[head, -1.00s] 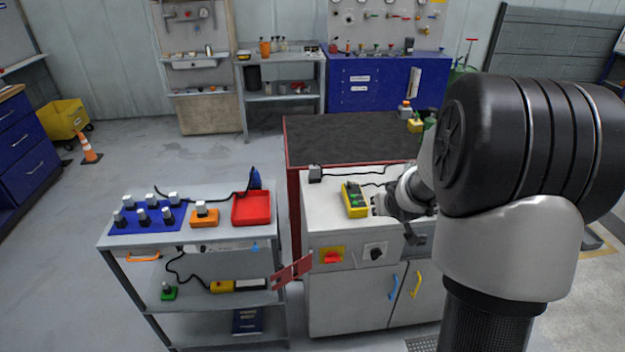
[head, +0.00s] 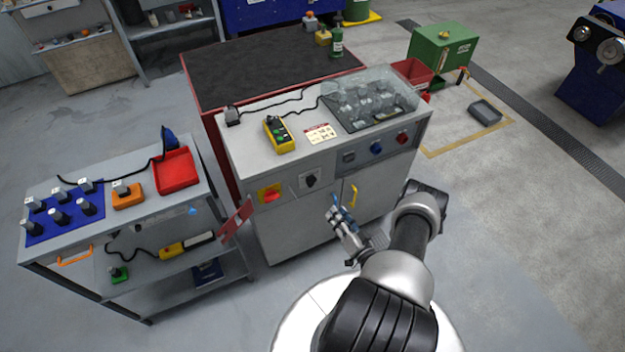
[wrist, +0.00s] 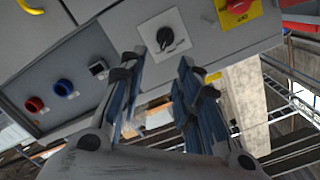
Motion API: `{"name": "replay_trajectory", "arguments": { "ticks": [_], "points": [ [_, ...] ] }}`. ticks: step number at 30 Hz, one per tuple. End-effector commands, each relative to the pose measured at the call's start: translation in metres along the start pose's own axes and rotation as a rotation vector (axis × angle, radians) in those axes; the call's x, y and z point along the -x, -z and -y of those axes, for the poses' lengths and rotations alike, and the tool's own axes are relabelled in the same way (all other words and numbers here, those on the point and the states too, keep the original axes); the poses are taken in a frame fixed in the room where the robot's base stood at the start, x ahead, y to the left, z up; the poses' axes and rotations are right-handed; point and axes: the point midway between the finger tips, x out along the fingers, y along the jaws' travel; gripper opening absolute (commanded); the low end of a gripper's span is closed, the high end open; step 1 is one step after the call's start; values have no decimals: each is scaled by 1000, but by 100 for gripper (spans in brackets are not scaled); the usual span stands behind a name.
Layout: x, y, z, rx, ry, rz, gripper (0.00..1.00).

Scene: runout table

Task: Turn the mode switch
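The mode switch appears to be the black rotary knob (head: 311,181) on a light square plate on the grey cabinet's front panel. In the wrist view the knob (wrist: 165,38) sits at upper middle, turned at an angle to the frame, with small unreadable marks around it. My gripper (head: 335,210) is in front of the cabinet, lower than the knob and a little right of it. In the wrist view its blue-padded fingers (wrist: 163,66) are apart with nothing between them. The knob shows beyond the fingertips, apart from them.
A red switch on a yellow plate (head: 270,194) is left of the knob. Blue (head: 376,147) and red (head: 402,137) knobs are to the right. A yellow door handle (head: 353,195) is below. A yellow pendant (head: 280,135) lies on top. A grey cart (head: 140,228) stands left.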

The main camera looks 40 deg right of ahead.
Motion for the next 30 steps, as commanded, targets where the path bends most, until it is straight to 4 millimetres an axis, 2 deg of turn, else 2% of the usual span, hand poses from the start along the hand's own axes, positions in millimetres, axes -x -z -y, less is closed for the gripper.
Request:
{"name": "replay_trajectory", "arguments": {
  "ticks": [1, 3, 8, 11, 24, 30],
  "points": [
    [11, -7, 3, -28, 5, -25, 30],
    [19, -11, 5, -50, 13, -52, 30],
    [17, -14, 8, -67, 24, -70, 30],
    [3, -14, 9, -64, 27, -67, 30],
    [-92, -8, 11, -64, 27, -67, 30],
    [-128, -5, 11, -64, 24, -69, 30]
  ]
}}
